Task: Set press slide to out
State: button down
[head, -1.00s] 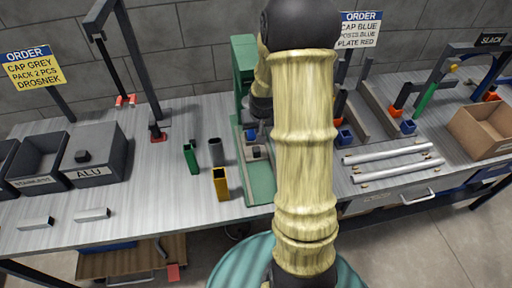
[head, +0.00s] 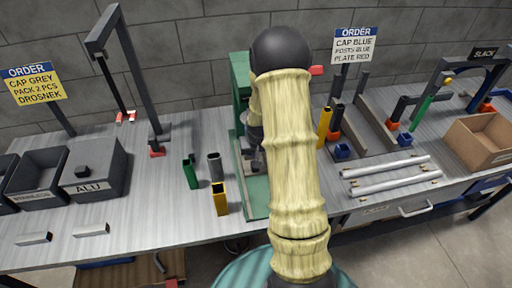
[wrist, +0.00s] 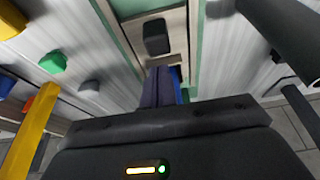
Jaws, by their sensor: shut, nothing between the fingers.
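The green press (head: 242,90) stands at the middle of the bench, on a green base (head: 257,198). My arm covers much of it in the head view. In the wrist view the press slide (wrist: 172,22) is a pale plate between green edges, with a dark block (wrist: 156,38) on it. My gripper (wrist: 165,72) is shut and empty, its fingertips over the slide just short of the dark block. Whether they touch the slide, I cannot tell. In the head view my gripper is mostly hidden beside the press.
Green (head: 190,171), grey (head: 215,167) and yellow (head: 219,198) tubes stand left of the press. A yellow post (head: 324,127) and a blue block (head: 342,151) stand to its right. Silver rods (head: 390,175) lie farther right.

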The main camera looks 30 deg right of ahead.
jog(key=shift+x, duration=1.1)
